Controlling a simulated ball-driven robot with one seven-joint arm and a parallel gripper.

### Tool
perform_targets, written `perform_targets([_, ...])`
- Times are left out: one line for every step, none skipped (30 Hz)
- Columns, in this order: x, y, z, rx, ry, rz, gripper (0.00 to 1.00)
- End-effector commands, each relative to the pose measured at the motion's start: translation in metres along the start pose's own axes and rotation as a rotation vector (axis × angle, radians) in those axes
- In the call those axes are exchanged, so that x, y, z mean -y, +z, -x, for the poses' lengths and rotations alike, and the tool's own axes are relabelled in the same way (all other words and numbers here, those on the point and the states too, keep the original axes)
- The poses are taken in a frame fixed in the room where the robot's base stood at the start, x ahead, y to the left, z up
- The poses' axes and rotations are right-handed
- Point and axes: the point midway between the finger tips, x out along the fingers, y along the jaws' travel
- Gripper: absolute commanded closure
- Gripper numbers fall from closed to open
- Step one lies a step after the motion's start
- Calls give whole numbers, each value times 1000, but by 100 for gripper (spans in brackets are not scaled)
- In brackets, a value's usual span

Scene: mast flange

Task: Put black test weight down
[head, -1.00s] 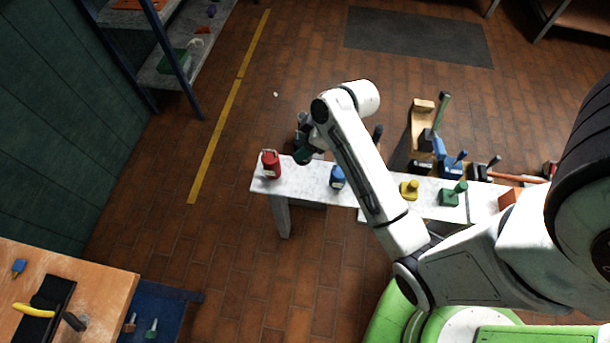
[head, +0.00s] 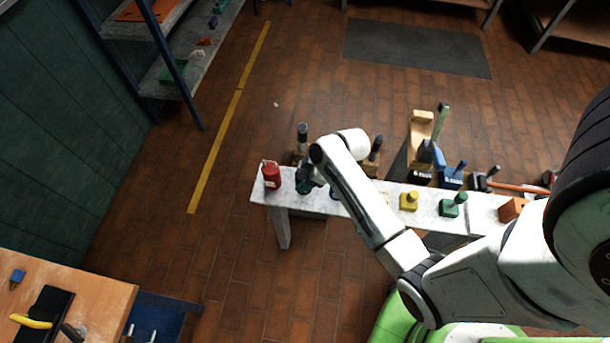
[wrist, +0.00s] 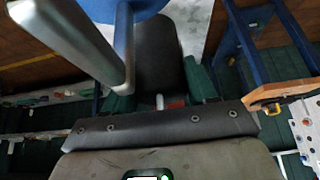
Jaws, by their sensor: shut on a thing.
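My gripper (head: 304,184) is low over the left end of the narrow pale bench (head: 262,192), just right of the red weight (head: 271,176). Its dark green fingertips show at the bench top, partly behind my arm. In the wrist view the green fingers (wrist: 160,93) are shut on a dark rounded thing, which looks like the black test weight (wrist: 158,50). In the head view I cannot pick the weight out from the gripper. Whether its underside touches the bench cannot be told.
A blue weight (head: 337,194) is mostly hidden behind my arm. A yellow weight (head: 409,201) and a green weight (head: 453,205) stand farther right on the bench. Dark-handled things (head: 302,138) stand behind the bench. A wooden table (head: 95,285) is at lower left.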

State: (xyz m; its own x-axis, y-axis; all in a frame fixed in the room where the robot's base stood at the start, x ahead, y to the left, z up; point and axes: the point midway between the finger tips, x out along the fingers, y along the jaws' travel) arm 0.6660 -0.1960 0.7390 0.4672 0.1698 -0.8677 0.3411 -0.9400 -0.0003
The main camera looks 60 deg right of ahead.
Motion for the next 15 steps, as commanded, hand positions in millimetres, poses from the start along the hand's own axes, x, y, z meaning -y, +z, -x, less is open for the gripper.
perform_targets([-1, -1, 1, -2, 2, 1, 96])
perform_targets([-1, -1, 1, -2, 2, 1, 96])
perform_targets([-1, -1, 1, -2, 2, 1, 96])
perform_targets([-1, -1, 1, -2, 2, 1, 96])
perform_targets([-1, -1, 1, -2, 2, 1, 96])
perform_targets([-1, -1, 0, -2, 2, 1, 96])
perform_targets([-1, 0, -1, -2, 2, 1, 96])
perform_targets([-1, 0, -2, -2, 2, 1, 96])
perform_targets([-1, 1, -3, -2, 2, 1, 96])
perform_targets([0, 1, -2, 0, 1, 0, 40])
perform_targets([0, 1, -2, 0, 1, 0, 37])
perform_targets([0, 1, -2, 0, 1, 0, 34])
perform_targets([0, 1, -2, 0, 1, 0, 31])
perform_targets([0, 1, -2, 0, 1, 0, 28])
perform_targets([0, 1, -2, 0, 1, 0, 24])
